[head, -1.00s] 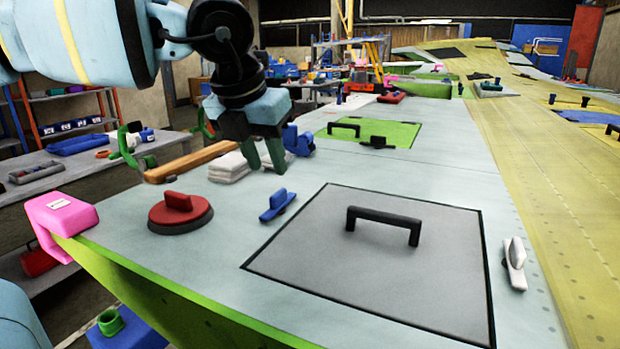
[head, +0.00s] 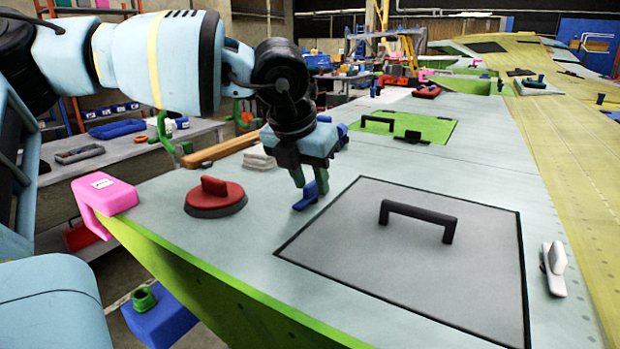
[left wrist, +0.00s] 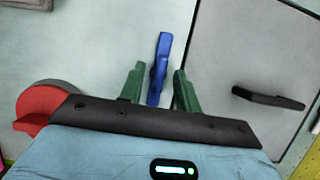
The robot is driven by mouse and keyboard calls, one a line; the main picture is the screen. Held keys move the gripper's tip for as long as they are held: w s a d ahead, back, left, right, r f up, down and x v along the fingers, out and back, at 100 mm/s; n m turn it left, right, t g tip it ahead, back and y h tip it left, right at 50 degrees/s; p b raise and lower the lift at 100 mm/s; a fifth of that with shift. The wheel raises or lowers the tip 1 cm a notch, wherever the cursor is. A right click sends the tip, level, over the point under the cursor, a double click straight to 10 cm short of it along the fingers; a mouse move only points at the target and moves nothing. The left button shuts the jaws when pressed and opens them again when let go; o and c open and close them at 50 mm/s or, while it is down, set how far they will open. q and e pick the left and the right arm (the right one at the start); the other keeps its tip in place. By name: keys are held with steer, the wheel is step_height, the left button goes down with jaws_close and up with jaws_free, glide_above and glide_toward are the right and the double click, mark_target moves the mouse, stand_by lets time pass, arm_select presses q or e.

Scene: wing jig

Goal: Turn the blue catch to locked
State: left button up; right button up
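The blue catch (head: 309,195) sits on the pale wing skin, just left of the grey panel (head: 400,250) with its black handle. My left gripper (head: 310,178) is above and around it, pointing down. In the left wrist view the blue catch (left wrist: 159,70) lies between the two green fingers (left wrist: 157,90), with a small gap showing on either side. The fingers are apart; I cannot see them touching the catch. Part of the catch is hidden behind the gripper in the head view. My right gripper is not in view.
A red round knob (head: 215,195) stands left of the catch. A white catch (head: 554,268) is right of the grey panel. A pink clamp (head: 104,197) is on the wing's left edge. A wooden bar (head: 220,149) and a white stack (head: 259,157) lie behind.

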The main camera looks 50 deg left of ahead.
arm_select(q)
steer(key=shift+f, duration=0.1)
jaws_close()
steer(key=shift+m, duration=0.4)
steer(key=m+h, duration=0.1)
steer(key=m, duration=0.2)
steer(key=shift+m+h, duration=0.4)
steer(key=m+h, duration=0.1)
steer(key=m, duration=0.3)
steer(key=shift+a+m+h, duration=0.15)
steer(key=shift+m+h, duration=0.15)
steer(key=shift+h, duration=0.1)
steer(key=m, duration=0.2)
steer(key=m+g+h, duration=0.1)
steer(key=m, duration=0.1)
steer(key=shift+w+g+p, duration=0.15)
steer(key=shift+g+p, duration=0.15)
steer(key=shift+p, duration=0.05)
steer(key=shift+m+g+h, duration=0.5)
steer(key=shift+m+g, duration=0.2)
steer(key=shift+m, duration=1.7)
